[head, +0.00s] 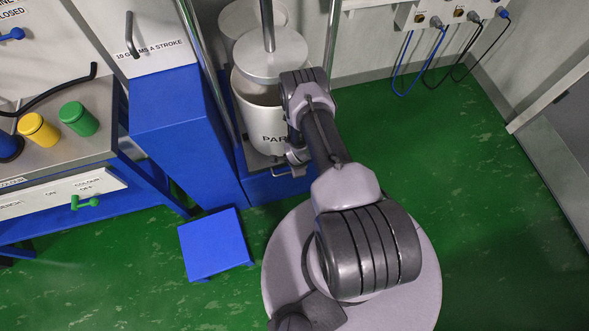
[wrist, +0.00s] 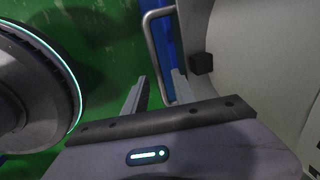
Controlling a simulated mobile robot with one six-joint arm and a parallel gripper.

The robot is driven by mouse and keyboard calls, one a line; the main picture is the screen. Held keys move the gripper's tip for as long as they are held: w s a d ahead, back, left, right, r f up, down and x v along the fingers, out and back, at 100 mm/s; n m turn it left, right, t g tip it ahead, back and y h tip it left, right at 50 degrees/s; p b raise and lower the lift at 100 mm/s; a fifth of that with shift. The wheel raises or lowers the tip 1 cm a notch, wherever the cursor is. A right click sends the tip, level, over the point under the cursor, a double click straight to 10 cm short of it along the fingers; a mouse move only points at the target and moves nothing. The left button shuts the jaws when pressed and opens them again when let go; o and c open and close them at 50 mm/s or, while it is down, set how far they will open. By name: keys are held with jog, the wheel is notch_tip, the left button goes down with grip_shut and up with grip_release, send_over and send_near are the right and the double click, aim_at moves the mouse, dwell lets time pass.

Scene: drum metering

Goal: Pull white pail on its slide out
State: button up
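The white pail (head: 257,118), with black letters partly covered by my arm, stands on a low blue slide (head: 262,187) between metal posts. Its pale curved wall (wrist: 245,60) fills the right of the wrist view. A grey metal bar handle (wrist: 152,45) stands out from the blue slide front (wrist: 172,50). My gripper (wrist: 160,88) is open, with one finger on each side of the lower end of the handle. I cannot tell whether either finger touches it. In the head view my gripper (head: 297,160) is low in front of the pail, partly hidden by my arm.
A round plate (head: 270,57) on a rod sits over the pail. A tall blue cabinet (head: 180,125) and a blue step (head: 215,245) are to the left. A bench (head: 65,150) with colored caps is farther left. Green floor is clear at right.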

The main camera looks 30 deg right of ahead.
grip_shut()
dwell(1.3)
